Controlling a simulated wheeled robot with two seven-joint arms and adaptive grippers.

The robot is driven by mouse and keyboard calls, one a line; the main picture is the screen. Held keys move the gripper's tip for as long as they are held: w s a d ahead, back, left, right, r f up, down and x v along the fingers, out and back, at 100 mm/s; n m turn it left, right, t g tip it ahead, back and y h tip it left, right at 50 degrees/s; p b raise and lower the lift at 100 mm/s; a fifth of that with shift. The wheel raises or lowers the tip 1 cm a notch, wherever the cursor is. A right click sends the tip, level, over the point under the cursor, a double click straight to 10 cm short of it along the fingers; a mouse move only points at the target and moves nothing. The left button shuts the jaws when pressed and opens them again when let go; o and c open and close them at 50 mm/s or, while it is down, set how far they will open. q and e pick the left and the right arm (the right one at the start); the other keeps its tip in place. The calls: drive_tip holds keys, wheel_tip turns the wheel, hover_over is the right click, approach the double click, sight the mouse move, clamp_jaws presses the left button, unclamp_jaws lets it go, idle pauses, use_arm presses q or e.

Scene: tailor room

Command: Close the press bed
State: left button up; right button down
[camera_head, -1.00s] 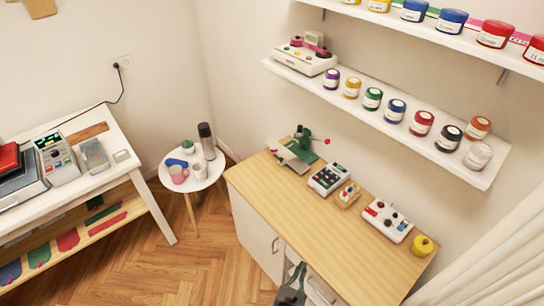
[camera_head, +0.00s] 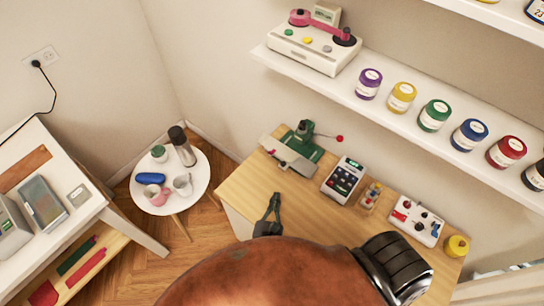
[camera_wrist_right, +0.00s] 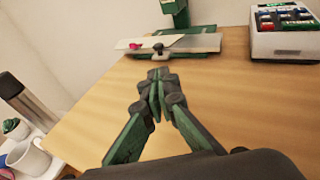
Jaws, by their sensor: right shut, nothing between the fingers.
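A small green press (camera_head: 303,140) with a pale flat plate (camera_head: 288,156) and a lever ending in a red knob (camera_head: 339,139) stands at the back left of the wooden worktop. In the right wrist view its plate (camera_wrist_right: 195,45) and green post (camera_wrist_right: 175,12) show straight ahead. The plate sticks out to the left of the post; I cannot tell how far it is shut. My right gripper (camera_head: 276,196) is over the worktop's left part, in front of the press and apart from it. Its fingertips (camera_wrist_right: 158,73) are together and empty. My left gripper is not in view.
On the worktop (camera_head: 245,190), right of the press, are a keypad device (camera_head: 343,180), a small rack (camera_head: 371,195), a white control box (camera_head: 416,220) and a yellow pot (camera_head: 457,245). A shelf with jars hangs above. A round side table (camera_head: 197,195) stands left.

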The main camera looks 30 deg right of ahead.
drive_tip(key=shift+w+d, duration=0.2)
drive_tip(key=shift+w, duration=0.5)
approach(292, 162)
drive_tip(key=w, duration=0.2)
drive_tip(key=w+a, duration=0.1)
drive_tip(key=w, duration=0.1)
drive_tip(key=shift+a+r, duration=0.2)
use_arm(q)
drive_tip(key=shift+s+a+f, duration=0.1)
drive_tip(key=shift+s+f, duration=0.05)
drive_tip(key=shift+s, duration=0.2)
use_arm(e)
drive_tip(key=shift+w+d+f, duration=0.2)
drive_tip(key=shift+w+d, duration=0.25)
drive_tip(key=shift+d, duration=0.1)
drive_tip(key=w+d, duration=0.1)
drive_tip(key=d, duration=0.1)
drive_tip(key=w+d+p, duration=0.1)
drive_tip(key=d, duration=0.1)
drive_tip(key=d+p, duration=0.1)
drive_tip(key=d, duration=0.1)
drive_tip(key=shift+w+d+r, duration=0.1)
drive_tip(key=shift+w+d, duration=0.15)
drive_tip(key=shift+w, duration=0.15)
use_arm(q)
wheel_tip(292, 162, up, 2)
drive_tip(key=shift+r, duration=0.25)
use_arm(e)
drive_tip(key=shift+d, duration=0.1)
